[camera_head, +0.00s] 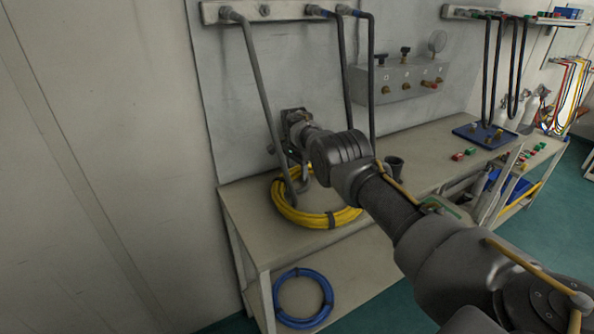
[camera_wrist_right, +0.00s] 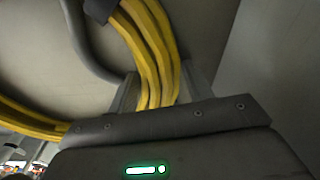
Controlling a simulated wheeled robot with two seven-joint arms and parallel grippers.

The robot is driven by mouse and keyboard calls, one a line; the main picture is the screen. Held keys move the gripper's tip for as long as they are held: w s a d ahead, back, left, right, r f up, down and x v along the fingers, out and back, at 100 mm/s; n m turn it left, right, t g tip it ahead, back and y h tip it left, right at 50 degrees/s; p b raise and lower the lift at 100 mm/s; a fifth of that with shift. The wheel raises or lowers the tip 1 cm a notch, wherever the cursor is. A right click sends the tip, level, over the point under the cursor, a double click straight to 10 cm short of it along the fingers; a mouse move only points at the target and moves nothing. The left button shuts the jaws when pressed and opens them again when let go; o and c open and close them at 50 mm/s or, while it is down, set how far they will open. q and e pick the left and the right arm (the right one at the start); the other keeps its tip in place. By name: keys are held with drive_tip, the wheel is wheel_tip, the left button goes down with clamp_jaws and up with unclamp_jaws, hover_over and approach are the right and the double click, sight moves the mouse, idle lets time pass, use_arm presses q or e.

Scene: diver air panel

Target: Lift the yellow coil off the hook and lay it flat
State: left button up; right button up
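The yellow coil (camera_head: 316,220) is a ring of several turns over the left end of the bench, low to its top. I cannot tell whether it rests there. The grey hook (camera_head: 259,88) comes down from the wall rail, its curved end inside the ring's left part. The hook also shows beside the coil in the right wrist view (camera_wrist_right: 86,45). My right gripper (camera_head: 292,152) is at the hook and the coil's far left side. In the wrist view the coil's strands (camera_wrist_right: 157,70) run between its two fingers, which close snugly on them. My left gripper is out of view.
The bench (camera_head: 420,165) carries a dark cup (camera_head: 394,168) and a blue tray (camera_head: 485,135). A blue coil (camera_head: 303,322) lies on the lower shelf. Other hooks (camera_head: 371,90) hang close to the right of my wrist. A valve panel (camera_head: 405,78) is on the wall. Bench top in front of the cup is clear.

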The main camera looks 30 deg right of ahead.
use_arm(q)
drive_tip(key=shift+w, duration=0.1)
use_arm(e)
drive_tip(key=shift+s+f, duration=0.3)
drive_tip(key=shift+f, duration=0.15)
wheel_tip(320, 180, up, 4)
drive_tip(key=p, duration=0.3)
drive_tip(key=shift+f+p, duration=0.2)
drive_tip(key=shift+p, duration=0.15)
drive_tip(key=r, duration=0.1)
drive_tip(key=r+p, duration=0.2)
drive_tip(key=shift+a+r, duration=0.25)
drive_tip(key=shift+r, duration=0.1)
drive_tip(key=r, duration=0.3)
drive_tip(key=shift+a+r, duration=0.2)
drive_tip(key=shift+a, duration=0.05)
drive_tip(key=shift+r+p, duration=0.3)
drive_tip(key=shift+r, duration=0.05)
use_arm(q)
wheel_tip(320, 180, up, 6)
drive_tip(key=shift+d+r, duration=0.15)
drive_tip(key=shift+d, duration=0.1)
use_arm(e)
drive_tip(key=shift+r, duration=0.1)
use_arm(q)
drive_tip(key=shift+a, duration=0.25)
